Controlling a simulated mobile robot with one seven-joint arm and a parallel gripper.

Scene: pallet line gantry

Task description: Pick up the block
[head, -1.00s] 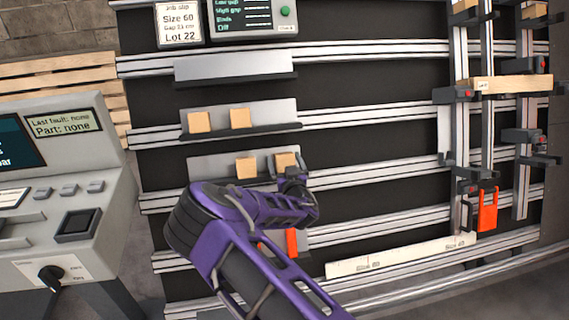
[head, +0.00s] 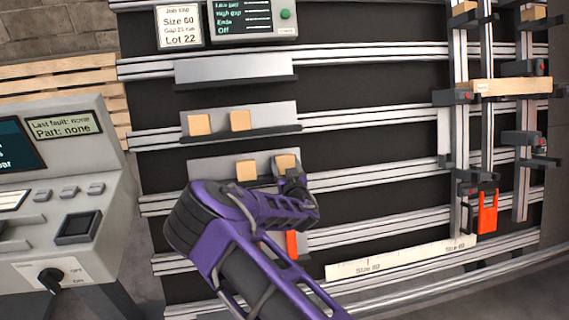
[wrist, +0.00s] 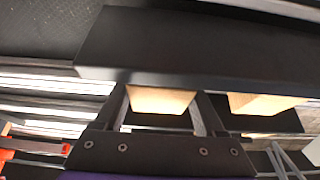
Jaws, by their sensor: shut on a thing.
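Several light wooden blocks sit on the shelves of the dark rack. My gripper (head: 290,172) is at the right end of the lower block shelf (head: 210,167), shut on the right-hand block (head: 286,163). In the wrist view this block (wrist: 160,100) is between the two fingers of my gripper (wrist: 160,108), close under a dark shelf edge (wrist: 190,50). A neighbouring block (wrist: 258,104) is just right of the fingers there; in the head view this neighbour (head: 246,170) is to the left. Whether the held block still touches the shelf cannot be told.
Two more blocks (head: 200,124) (head: 240,121) sit on the shelf above. An empty shelf (head: 235,68) is higher up. A grey control console (head: 70,190) stands at left. Clamps holding a wooden bar (head: 512,86) and an orange part (head: 488,212) are at right.

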